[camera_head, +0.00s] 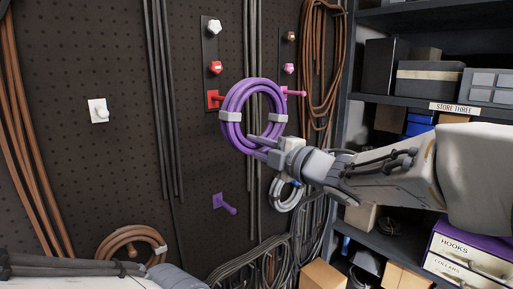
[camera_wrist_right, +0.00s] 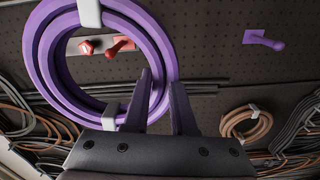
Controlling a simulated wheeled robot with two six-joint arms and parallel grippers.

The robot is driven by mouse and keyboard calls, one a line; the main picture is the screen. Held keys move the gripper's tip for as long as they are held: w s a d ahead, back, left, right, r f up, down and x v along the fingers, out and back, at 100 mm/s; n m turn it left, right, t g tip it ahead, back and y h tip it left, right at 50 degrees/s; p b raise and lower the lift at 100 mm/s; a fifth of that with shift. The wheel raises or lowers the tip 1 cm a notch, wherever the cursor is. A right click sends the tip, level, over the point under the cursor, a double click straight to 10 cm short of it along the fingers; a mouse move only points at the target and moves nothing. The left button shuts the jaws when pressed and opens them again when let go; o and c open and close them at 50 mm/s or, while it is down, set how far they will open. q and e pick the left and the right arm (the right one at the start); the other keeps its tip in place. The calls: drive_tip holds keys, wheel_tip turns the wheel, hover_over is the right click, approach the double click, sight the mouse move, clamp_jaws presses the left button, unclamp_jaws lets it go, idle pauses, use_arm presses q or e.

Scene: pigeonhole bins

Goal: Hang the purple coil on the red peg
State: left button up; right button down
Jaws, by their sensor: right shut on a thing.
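The purple coil (camera_head: 233,95) is a thick ring with pale bands, held upright in front of the pegboard. My right gripper (camera_head: 268,147) is shut on its lower right edge. In the right wrist view, the coil (camera_wrist_right: 52,50) runs to the fingers (camera_wrist_right: 160,105). The red peg (camera_head: 213,99) sticks out from its plate at the coil's left edge in the head view. In the right wrist view, the red peg (camera_wrist_right: 120,46) shows through the coil's opening. I cannot tell whether its tip passes into the ring. My left gripper is out of view; only my left arm shows.
A red knob (camera_head: 215,67) and a white knob (camera_head: 214,26) sit above the red peg. A pink peg (camera_head: 293,93) is right of the coil. A bare purple peg (camera_head: 224,203) is below. A grey coil (camera_head: 287,195) hangs under my gripper. Shelves (camera_head: 420,103) stand at right.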

drive_tip(key=x, duration=0.6)
drive_tip(key=shift+w+a, duration=0.25)
drive_tip(key=shift+f, duration=0.1)
idle(0.7)
